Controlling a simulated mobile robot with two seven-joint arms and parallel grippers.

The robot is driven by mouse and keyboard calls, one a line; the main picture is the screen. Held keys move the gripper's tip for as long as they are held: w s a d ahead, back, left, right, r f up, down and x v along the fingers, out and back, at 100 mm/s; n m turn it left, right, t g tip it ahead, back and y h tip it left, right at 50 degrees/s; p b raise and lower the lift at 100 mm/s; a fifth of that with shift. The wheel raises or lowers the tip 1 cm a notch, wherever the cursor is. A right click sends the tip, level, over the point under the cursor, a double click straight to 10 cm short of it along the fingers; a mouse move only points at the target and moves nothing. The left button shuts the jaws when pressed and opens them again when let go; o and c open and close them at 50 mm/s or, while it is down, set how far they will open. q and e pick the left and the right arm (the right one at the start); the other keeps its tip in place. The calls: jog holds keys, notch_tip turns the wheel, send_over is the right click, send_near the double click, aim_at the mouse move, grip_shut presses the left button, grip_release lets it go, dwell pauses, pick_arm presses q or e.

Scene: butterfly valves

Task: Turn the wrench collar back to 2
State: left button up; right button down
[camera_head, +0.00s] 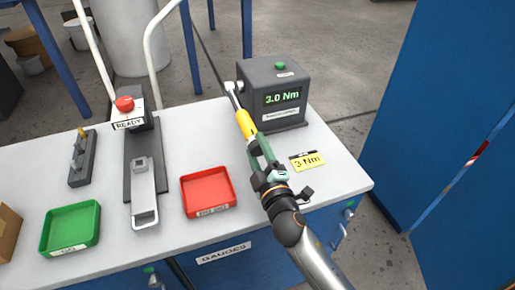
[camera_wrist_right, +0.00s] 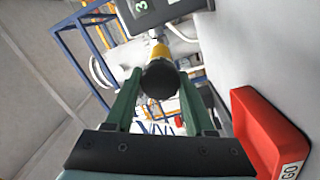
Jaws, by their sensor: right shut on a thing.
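The wrench has a silver shaft (camera_head: 234,97) and a yellow collar (camera_head: 246,124). Its head meets the left side of the dark torque tester (camera_head: 272,75), whose green display (camera_head: 282,97) reads 3.0 Nm. My right gripper (camera_head: 256,148) is shut on the wrench at the near end of the collar. In the wrist view the black round end of the wrench (camera_wrist_right: 160,78) sits between the green fingers, with the yellow collar (camera_wrist_right: 159,51) beyond it. The collar's scale marks are too small to read. My left gripper is not in view.
A yellow card (camera_head: 307,161) reading 3 Nm lies right of my gripper. A red tray (camera_head: 208,192) and a green tray (camera_head: 71,228) stand on the grey bench. A fixture with a READY sign (camera_head: 129,124) and red button stands left. A blue cabinet (camera_head: 425,110) rises at right.

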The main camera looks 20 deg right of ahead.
jog(key=shift+f, duration=0.1)
dwell(0.4)
jog(key=shift+c, duration=1.3)
grip_release()
